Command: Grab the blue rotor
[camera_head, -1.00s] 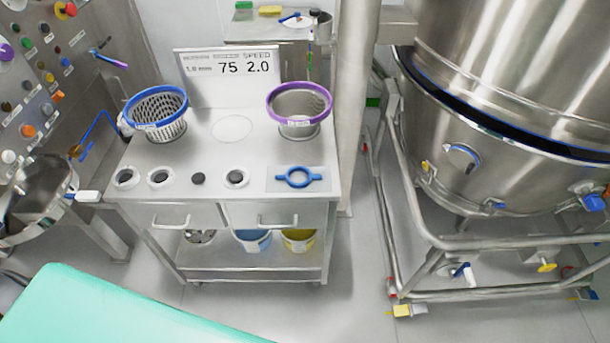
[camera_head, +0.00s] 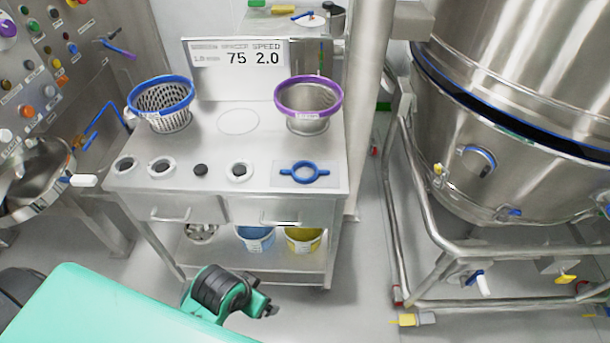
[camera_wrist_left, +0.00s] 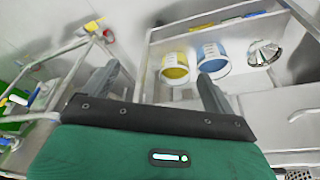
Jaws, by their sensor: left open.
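The blue rotor (camera_head: 321,173), a ring with two side arms, lies flat on a pale square mat (camera_head: 283,182) at the front right of the steel table's top. My left gripper (camera_head: 268,306) is in front of the table, low at the bottom of the head view, well apart from the rotor. In the left wrist view its two fingers (camera_wrist_left: 160,88) are spread apart with nothing between them. The rotor does not show in the wrist view. My right gripper is not in view.
The steel table (camera_head: 225,195) also holds a blue-rimmed basket (camera_head: 163,98), a purple-rimmed basket (camera_head: 309,96) and several small round parts along its front. Yellow (camera_wrist_left: 175,68) and blue (camera_wrist_left: 212,60) buckets stand on its lower shelf. A large steel vessel (camera_head: 510,140) on a tubular frame stands right.

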